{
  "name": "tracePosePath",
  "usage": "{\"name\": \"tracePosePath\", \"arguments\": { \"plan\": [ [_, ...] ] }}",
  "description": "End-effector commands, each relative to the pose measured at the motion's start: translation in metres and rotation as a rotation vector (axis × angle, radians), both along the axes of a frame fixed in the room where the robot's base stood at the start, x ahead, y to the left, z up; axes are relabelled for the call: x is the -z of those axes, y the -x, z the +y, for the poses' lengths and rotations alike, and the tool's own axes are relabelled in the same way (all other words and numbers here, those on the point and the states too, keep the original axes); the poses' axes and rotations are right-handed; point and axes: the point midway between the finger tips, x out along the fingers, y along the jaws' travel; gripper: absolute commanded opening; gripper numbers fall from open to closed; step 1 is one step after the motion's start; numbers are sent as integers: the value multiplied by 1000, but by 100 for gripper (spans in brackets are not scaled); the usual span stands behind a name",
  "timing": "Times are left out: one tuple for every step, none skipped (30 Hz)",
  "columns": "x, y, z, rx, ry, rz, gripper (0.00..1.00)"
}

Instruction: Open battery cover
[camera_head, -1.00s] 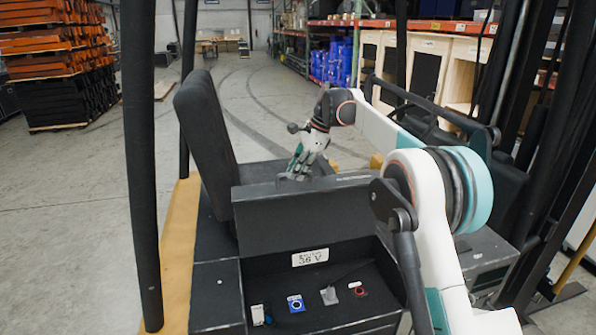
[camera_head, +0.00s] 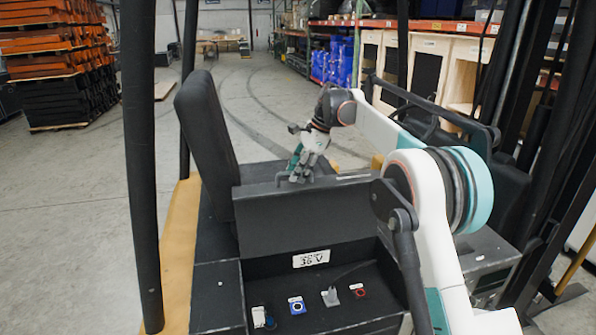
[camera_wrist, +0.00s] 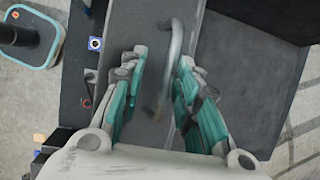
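The battery cover is a dark grey panel (camera_head: 300,222) standing above the compartment marked 36 V in the head view. Its flat face and handle also show in the wrist view (camera_wrist: 150,18). The handle (camera_wrist: 176,42) is a grey curved bar, passing between my fingers and nearer the right one in the wrist view. My gripper (camera_wrist: 163,60) is open, its teal-lined fingers on either side of the handle with gaps visible. In the head view, my gripper (camera_head: 296,176) is at the cover's top edge. Its fingers partly hide the handle there.
Below the cover, the compartment holds a blue-ringed socket (camera_head: 297,305), a grey plug (camera_head: 330,297) and a red-ringed button (camera_head: 360,291). A black seat back (camera_head: 205,135) stands left of the cover. A dark post (camera_head: 140,170) stands further left.

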Motion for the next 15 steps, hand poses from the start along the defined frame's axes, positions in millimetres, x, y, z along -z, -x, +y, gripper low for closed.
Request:
{"name": "tracePosePath", "arguments": {
  "plan": [
    [-2,0,-1,0,0,0,30],
    [-4,0,-2,1,0,0,30],
    [-8,0,-4,1,0,0,30],
    [-11,0,-5,1,0,0,30],
    [-15,0,-7,1,0,0,30],
    [-21,0,-10,1,0,0,30],
    [-26,0,-12,1,0,0,30],
    [-32,0,-15,1,0,0,30],
    [-40,0,-18,1,0,0,30],
    [-46,0,-21,1,0,0,30],
    [-52,0,-23,1,0,0,30],
    [-60,0,-27,2,0,0,30],
    [-65,0,-29,2,0,0,30],
    [-71,0,-32,2,0,0,30],
    [-78,0,-35,2,0,1,30]
  ]
}}
